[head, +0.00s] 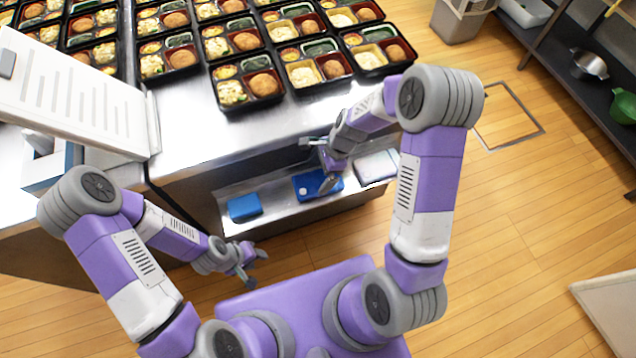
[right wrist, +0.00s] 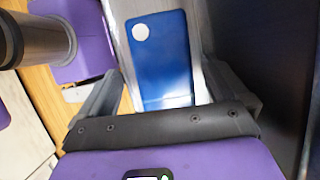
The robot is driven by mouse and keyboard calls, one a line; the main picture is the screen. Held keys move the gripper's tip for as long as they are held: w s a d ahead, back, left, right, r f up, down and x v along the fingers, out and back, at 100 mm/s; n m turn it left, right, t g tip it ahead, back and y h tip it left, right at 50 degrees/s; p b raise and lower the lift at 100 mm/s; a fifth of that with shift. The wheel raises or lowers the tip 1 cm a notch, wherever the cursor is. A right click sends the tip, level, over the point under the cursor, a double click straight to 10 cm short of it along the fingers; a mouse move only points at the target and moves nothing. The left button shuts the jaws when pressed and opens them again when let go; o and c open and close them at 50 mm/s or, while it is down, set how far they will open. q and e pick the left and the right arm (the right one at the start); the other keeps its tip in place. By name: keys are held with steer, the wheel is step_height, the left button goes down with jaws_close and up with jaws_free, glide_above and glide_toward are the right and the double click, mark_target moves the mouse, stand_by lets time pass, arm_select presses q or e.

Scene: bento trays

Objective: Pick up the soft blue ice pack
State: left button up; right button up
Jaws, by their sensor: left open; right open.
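A blue pack with a white round spot (head: 307,188) lies flat on the low steel shelf under the counter. It also shows in the right wrist view (right wrist: 165,62), between and beyond the fingers. A second, plain blue pack (head: 245,207) lies to its left on the same shelf. Which of the two is soft I cannot tell. My right gripper (head: 316,164) is open and empty over the spotted pack, partly covering it in the head view; contact is not clear. My left gripper (head: 257,269) is open and empty in front of the shelf, over the floor.
The low shelf (head: 278,221) also holds a pale, flat item (head: 377,167) at its right. The steel counter (head: 200,135) overhangs the shelf, with several bento trays (head: 250,85) on it. A white slotted machine (head: 75,95) stands at left. The wooden floor at right is mostly clear.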

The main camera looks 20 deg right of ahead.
mark_target(309, 183)
steer(key=shift+a, duration=0.5)
steer(key=b+x, duration=0.2)
steer(key=x, duration=0.3)
steer(key=shift+a, duration=0.1)
steer(key=shift+f, duration=0.25)
steer(key=c, duration=0.9)
